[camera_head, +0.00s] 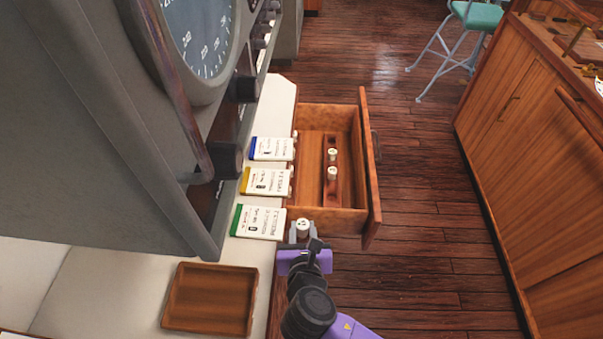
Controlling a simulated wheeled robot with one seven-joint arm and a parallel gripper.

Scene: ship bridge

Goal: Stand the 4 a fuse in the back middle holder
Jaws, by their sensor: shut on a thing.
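My purple and black gripper (302,236) is at the lower middle, just in front of the open drawer's near left corner. It is shut on a white fuse (303,224), held upright with its marked top showing; the marking is too small to read for certain. The open wooden drawer (317,116) has a dark strip of holders (332,198) running along it. Two white fuses, a far one (332,154) and a nearer one (332,174), stand in this strip. I cannot tell the separate holders apart.
Cards with blue (271,148), yellow (265,181) and green (258,222) edges lie on the white counter left of the drawer. An empty wooden tray (210,329) lies nearer. A grey instrument console (90,110) rises at left. Open floor lies right of the drawer.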

